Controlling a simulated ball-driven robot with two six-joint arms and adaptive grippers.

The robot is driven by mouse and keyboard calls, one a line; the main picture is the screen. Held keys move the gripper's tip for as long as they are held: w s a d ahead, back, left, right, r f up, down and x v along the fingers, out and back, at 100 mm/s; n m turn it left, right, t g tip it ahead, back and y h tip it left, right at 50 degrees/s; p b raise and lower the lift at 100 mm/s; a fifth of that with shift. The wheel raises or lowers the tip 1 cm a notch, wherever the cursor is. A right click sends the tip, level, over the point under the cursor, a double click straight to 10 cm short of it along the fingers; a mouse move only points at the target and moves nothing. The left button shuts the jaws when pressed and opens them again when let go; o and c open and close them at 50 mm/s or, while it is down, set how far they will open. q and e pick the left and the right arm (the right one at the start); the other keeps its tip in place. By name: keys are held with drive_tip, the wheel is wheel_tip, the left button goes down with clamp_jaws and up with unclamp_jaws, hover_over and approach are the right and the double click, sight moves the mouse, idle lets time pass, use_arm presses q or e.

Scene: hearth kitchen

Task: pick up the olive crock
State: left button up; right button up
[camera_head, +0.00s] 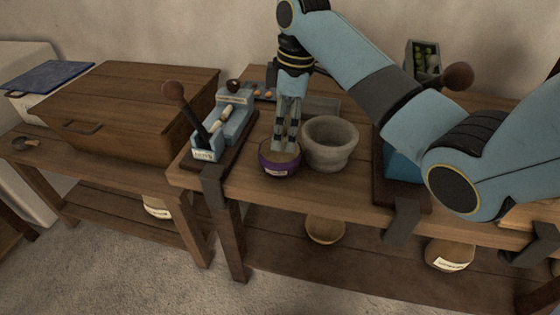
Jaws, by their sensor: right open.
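My right gripper (286,146) points straight down, its fingers open, with the tips at the mouth of a small purple crock (279,168). The crock has a pale label on its front and stands upright near the front edge of the wooden bench. The label is too small to read, so I cannot tell whether this is the olive crock. The fingers hide part of its rim and mouth. I cannot tell whether they touch it. My left gripper is not in view.
A grey stone mortar (330,143) stands close to the right of the purple crock. A blue lever press (222,125) is to its left. A large wooden chest (125,110) is farther left. Labelled jars (449,255) and a bowl (325,230) sit on the lower shelf.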

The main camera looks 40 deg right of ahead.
sight(278, 160)
drive_tip(key=f, duration=0.4)
drive_tip(key=a+f, duration=0.1)
drive_tip(key=f, duration=0.2)
drive_tip(key=shift+w, duration=0.2)
drive_tip(key=shift+c, duration=0.4)
drive_tip(key=c, duration=1.1)
